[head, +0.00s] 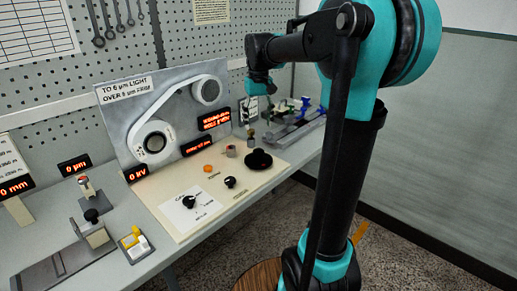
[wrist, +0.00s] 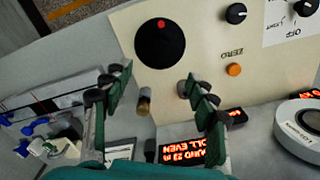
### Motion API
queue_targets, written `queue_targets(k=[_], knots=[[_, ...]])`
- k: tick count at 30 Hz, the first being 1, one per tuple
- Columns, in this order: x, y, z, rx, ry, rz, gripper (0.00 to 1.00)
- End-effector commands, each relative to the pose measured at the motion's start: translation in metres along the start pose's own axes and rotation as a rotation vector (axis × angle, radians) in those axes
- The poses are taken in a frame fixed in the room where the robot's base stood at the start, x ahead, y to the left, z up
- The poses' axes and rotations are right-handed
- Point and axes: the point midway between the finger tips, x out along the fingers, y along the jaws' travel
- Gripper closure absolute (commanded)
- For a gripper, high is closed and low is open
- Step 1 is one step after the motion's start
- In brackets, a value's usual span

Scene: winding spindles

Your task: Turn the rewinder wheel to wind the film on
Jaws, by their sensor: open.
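A round black wheel (head: 258,160) with a small red dot lies at the right end of the cream control panel. It also shows at the top of the wrist view (wrist: 160,42), ahead of my fingertips. My gripper (head: 268,121) hangs above the bench near the wheel. In the wrist view my gripper's fingers (wrist: 158,85) are spread, with a gap between them and the wheel. A small brass cylinder (wrist: 143,101) shows between the fingers, and a grey knob (wrist: 183,88) is partly hidden by the right finger. The film loop (head: 178,98) runs around two rollers on the upright board.
The cream panel (head: 222,192) carries black knobs (head: 230,182) and an orange button (head: 208,168). A red-lit display (wrist: 193,152) stands close to my right finger. A grey rack with blue and green parts (head: 300,122) lies right of the panel. A pegboard backs the bench.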

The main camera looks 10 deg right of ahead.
Motion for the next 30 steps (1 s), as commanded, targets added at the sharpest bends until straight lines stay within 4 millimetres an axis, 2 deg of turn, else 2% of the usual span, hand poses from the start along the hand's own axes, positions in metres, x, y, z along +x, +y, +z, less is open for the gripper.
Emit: queue_targets(k=[9, 15, 21, 30], knots=[[0.064, 0.000, -0.001, 0.001, 0.000, 0.000, 0.42], [0.095, 0.000, -0.001, 0.001, 0.000, 0.000, 0.42], [0.110, 0.000, 0.000, 0.001, 0.000, 0.000, 0.42], [0.112, 0.000, 0.000, 0.001, 0.000, 0.000, 0.42]])
